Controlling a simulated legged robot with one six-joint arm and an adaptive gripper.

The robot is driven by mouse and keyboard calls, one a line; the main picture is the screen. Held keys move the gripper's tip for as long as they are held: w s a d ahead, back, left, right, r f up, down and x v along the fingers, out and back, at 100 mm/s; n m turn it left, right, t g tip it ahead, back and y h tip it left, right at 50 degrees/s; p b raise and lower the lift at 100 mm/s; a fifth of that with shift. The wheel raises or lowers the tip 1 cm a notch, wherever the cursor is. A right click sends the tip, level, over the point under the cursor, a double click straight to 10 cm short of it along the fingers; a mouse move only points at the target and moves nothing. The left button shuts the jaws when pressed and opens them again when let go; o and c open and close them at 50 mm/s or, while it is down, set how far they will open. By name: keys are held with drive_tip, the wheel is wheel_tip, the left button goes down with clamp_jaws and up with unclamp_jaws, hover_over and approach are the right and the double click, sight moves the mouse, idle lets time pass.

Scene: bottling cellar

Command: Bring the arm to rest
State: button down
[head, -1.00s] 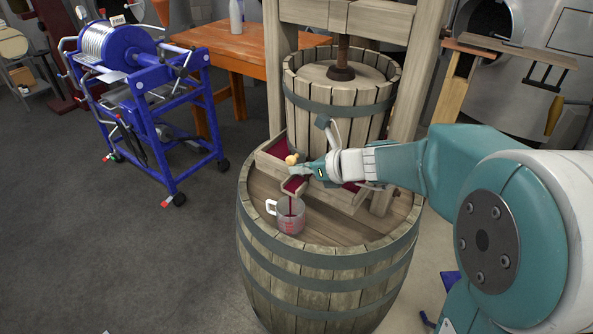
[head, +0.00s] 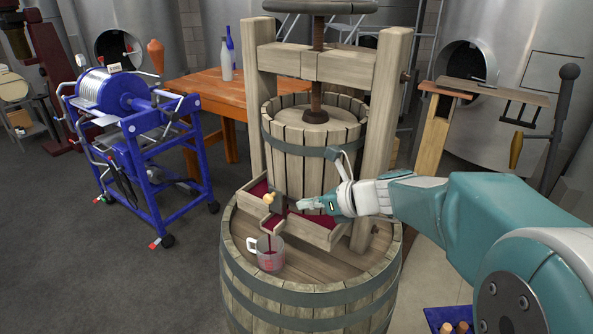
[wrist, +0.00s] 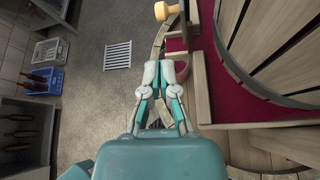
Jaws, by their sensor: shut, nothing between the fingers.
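My gripper (head: 303,204) is shut and empty in the head view, in front of the press's wooden trough (head: 312,232), a short gap right of a pale wooden knob (head: 268,198). My arm reaches in from the right. In the wrist view the closed fingertips (wrist: 151,73) point up the picture, and the knob (wrist: 168,11) lies beyond them, apart. A clear measuring cup (head: 270,259) with red liquid stands upright on the barrel (head: 310,313) below the trough's spout. A thin dark red stream runs from the spout into the cup.
The press's slatted basket (head: 308,150) and posts (head: 388,100) stand close behind my gripper. A blue-framed machine (head: 140,160) stands at the left, an orange table (head: 205,90) behind. A blue crate (head: 449,317) is at the lower right. Grey floor at the left is open.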

drive_tip(key=s+d+n+h, duration=0.5)
drive_tip(key=s+n, duration=0.7)
drive_tip(key=n, duration=0.1)
drive_tip(key=s+d+f+n+g+h, duration=0.1)
drive_tip(key=s+d+n+h, duration=0.4)
drive_tip(key=s+n, duration=0.7)
drive_tip(key=shift+s+f+n+h, duration=0.2)
drive_tip(key=shift+n+h, duration=0.1)
drive_tip(key=shift+n, duration=0.5)
